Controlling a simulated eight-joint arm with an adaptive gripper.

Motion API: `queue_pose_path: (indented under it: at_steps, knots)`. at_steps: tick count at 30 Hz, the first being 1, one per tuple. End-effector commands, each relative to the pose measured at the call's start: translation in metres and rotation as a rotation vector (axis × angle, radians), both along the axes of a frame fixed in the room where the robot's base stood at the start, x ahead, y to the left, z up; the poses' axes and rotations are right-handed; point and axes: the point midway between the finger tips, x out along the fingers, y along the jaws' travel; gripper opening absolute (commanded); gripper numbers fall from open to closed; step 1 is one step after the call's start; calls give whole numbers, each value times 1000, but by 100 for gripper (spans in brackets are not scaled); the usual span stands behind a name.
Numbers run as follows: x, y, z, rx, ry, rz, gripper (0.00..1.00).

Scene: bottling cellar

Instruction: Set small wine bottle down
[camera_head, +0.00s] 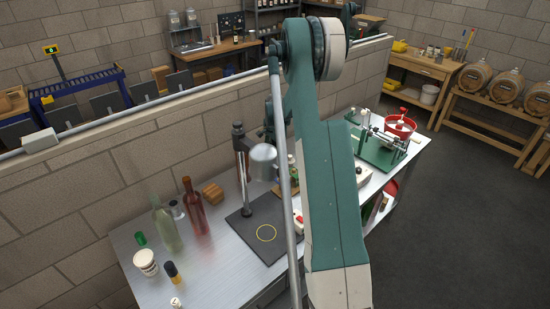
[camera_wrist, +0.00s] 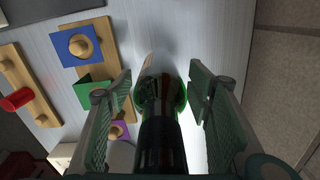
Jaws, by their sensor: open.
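A dark green small wine bottle (camera_wrist: 160,92) stands between my fingers in the wrist view, its dark neck towards the camera. Its base appears to be on the pale metal bench top (camera_wrist: 220,30), though the contact is hard to see. My gripper (camera_wrist: 161,84) is open, with a green-grey finger on each side of the bottle and a narrow gap visible on both sides. In the head view my arm hides the gripper and the bottle.
Left of the bottle, wooden boards carry a blue square with a round knob (camera_wrist: 82,46), a green piece (camera_wrist: 92,90) and a red peg (camera_wrist: 16,99). Elsewhere on the bench are a pale green bottle (camera_head: 165,228), a reddish bottle (camera_head: 195,210) and a dark-based stand (camera_head: 250,240).

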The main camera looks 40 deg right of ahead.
Motion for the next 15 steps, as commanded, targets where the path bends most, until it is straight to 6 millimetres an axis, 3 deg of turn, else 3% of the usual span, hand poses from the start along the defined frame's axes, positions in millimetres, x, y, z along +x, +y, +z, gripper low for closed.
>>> queue_pose_path:
  at_steps: [8,15]
  knots:
    - [0,0,6,0,0,0,50]
    - [0,0,31,0,0,0,50]
